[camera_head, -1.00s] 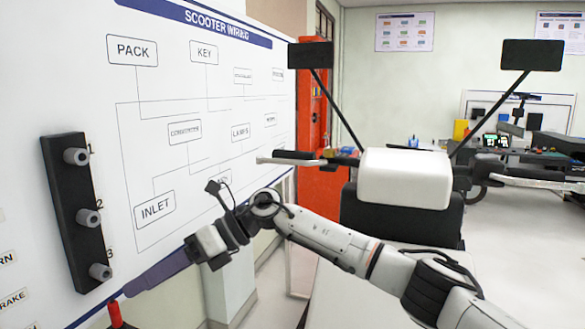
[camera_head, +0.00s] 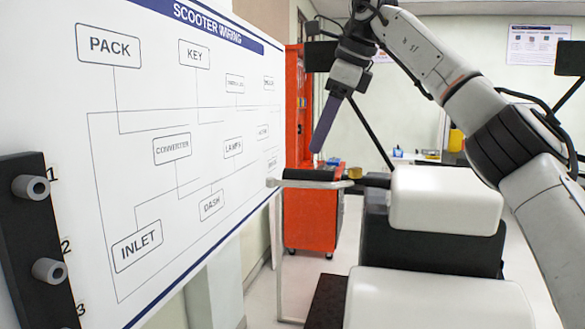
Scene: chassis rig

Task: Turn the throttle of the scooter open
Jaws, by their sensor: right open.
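The scooter shows right of centre, with a white block-shaped part (camera_head: 445,198) on its black body. A dark handlebar grip (camera_head: 310,175) sticks out to the left from it, with a brass-coloured collar (camera_head: 354,173) at its inner end and a pale lever tip beside its outer end. The frames do not label which grip is the throttle. My right gripper (camera_head: 318,145) hangs down above this grip, its long purple-grey fingers apart from each other by sensor and seen edge-on. It looks empty, and I cannot tell whether its tips touch the grip. The other grip is not visible. My left gripper is out of view.
A large wiring board (camera_head: 140,130) fills the left side, close to the handlebar's outer end. A black panel (camera_head: 38,250) with grey knobs stands at the lower left. A red cabinet (camera_head: 311,222) is behind the grip. Mirrors on thin stalks rise near my arm.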

